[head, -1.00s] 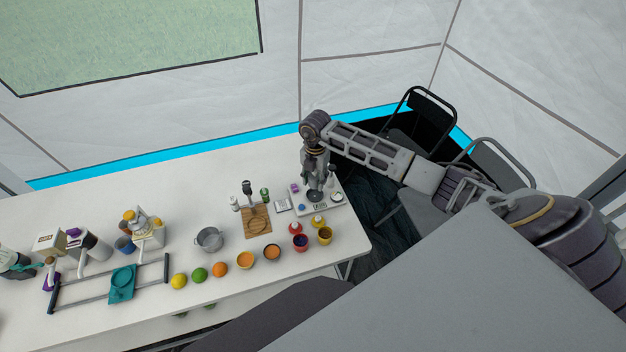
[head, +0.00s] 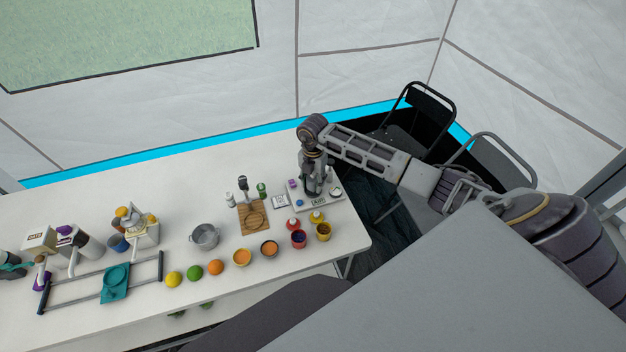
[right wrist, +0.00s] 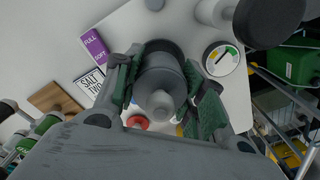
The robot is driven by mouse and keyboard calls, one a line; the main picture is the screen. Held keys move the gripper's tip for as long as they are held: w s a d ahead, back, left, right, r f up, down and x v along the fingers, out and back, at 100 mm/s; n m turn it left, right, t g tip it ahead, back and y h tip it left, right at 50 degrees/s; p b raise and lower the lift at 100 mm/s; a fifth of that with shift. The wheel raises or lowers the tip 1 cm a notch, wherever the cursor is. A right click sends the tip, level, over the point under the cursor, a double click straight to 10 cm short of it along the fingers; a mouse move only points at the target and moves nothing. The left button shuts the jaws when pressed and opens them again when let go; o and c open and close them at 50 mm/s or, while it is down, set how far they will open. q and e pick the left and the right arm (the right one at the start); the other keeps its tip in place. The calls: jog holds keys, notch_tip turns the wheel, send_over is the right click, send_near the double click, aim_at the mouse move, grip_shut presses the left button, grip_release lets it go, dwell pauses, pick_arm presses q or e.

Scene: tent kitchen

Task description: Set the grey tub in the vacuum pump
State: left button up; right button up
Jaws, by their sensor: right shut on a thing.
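In the head view, a grey open-topped pot (head: 205,236) stands left of the wooden board; it looks like the grey tub. The vacuum pump appears to be the pale flat unit (head: 328,201) at the table's right end, with a round gauge (right wrist: 221,59) that shows in the right wrist view. My right gripper (head: 314,190) is over that unit, shut on a grey knobbed piece (right wrist: 160,82) with a dark disc behind it. I cannot tell if this piece is part of the pump. A dark and teal shape at the left edge may be my left gripper (head: 12,268).
A wooden board (head: 254,216) with a dark-topped tool and bottles is left of the pump. Coloured cups (head: 299,239) and fruit (head: 214,267) line the front. Chairs (head: 430,110) stand beyond the right end. The back strip is clear.

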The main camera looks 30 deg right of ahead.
jog(key=shift+f+b, duration=0.5)
jog(key=shift+f, duration=0.45)
jog(key=shift+f, duration=0.15)
dwell(1.4)
jog(key=shift+r+p, duration=0.6)
jog(key=shift+r, duration=0.2)
dwell(0.4)
jog(key=shift+f+b, duration=0.5)
jog(key=shift+f, duration=0.3)
dwell(1.6)
jog(key=shift+r+p, duration=0.65)
jog(key=shift+r, duration=0.15)
dwell(1.1)
